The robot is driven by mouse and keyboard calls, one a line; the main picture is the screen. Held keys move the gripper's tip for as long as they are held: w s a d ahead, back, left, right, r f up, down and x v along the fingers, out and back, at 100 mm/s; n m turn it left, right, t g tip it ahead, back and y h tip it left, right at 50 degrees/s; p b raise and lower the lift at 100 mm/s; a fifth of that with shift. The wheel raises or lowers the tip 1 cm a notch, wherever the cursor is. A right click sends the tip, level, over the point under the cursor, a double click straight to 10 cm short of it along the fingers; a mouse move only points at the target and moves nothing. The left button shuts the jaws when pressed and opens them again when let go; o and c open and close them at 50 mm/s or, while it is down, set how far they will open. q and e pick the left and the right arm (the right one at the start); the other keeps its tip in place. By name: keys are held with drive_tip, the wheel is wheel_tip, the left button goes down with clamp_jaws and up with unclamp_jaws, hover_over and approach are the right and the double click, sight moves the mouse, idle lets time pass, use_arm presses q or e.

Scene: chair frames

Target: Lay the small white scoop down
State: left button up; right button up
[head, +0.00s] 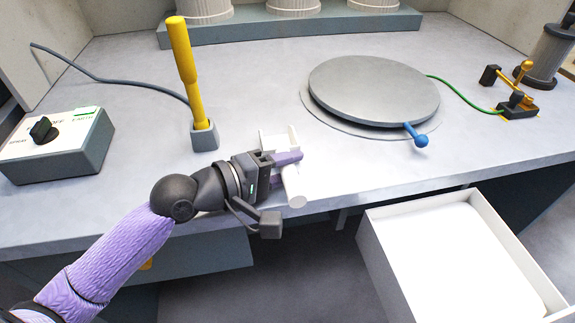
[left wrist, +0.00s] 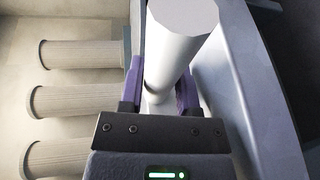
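The small white scoop (head: 294,188) is in my left gripper (head: 290,168), near the front edge of the grey worktop (head: 250,190). Its round white handle points toward the front edge, and its wider white part shows beyond the fingers. In the left wrist view the purple fingers (left wrist: 160,92) stand on both sides of the white handle (left wrist: 178,50), closed on it. I cannot tell whether the scoop touches the worktop. My right gripper is not in view.
A grey round plate (head: 375,90) with a blue knob lies right of the gripper. A yellow-handled tool (head: 185,60) stands upright in a grey holder behind it. A control box (head: 60,145) is at left. An open white drawer (head: 390,255) juts out below right. Worktop between holder and plate is clear.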

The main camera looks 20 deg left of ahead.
use_arm(q)
drive_tip(key=shift+o, duration=0.2)
drive_tip(key=shift+s+r, duration=0.1)
drive_tip(key=shift+r, duration=0.1)
drive_tip(key=v, duration=1.1)
drive_tip(key=shift+s+a+r+p, duration=0.1)
drive_tip(key=shift+s+a+p, duration=0.15)
drive_tip(key=shift+a+p, duration=0.05)
